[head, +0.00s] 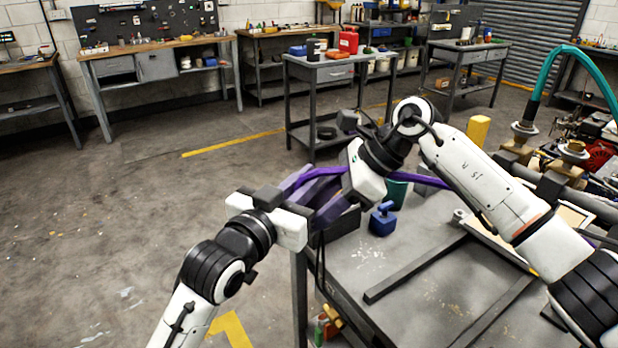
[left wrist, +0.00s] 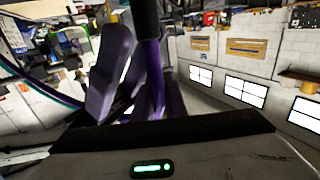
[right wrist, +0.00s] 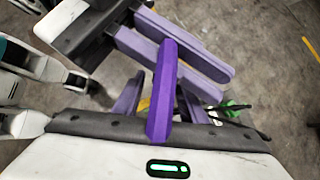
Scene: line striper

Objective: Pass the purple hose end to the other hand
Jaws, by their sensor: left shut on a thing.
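The purple hose (head: 322,173) runs between my two grippers in the head view, passes behind my right gripper and shows again beyond it (head: 430,181). My left gripper (head: 318,192) is shut on the purple hose near its end. In the right wrist view the hose end (right wrist: 163,90) rises from close to my right palm and crosses the left gripper's fingers. My right gripper (right wrist: 160,103) has its fingers apart, one on each side of the hose. In the left wrist view the hose (left wrist: 154,75) is partly hidden by the fingers.
A grey work table (head: 390,265) stands below my arms, with a blue bottle-like item (head: 382,219) near its back edge. The floor on the left is open; benches line the back wall.

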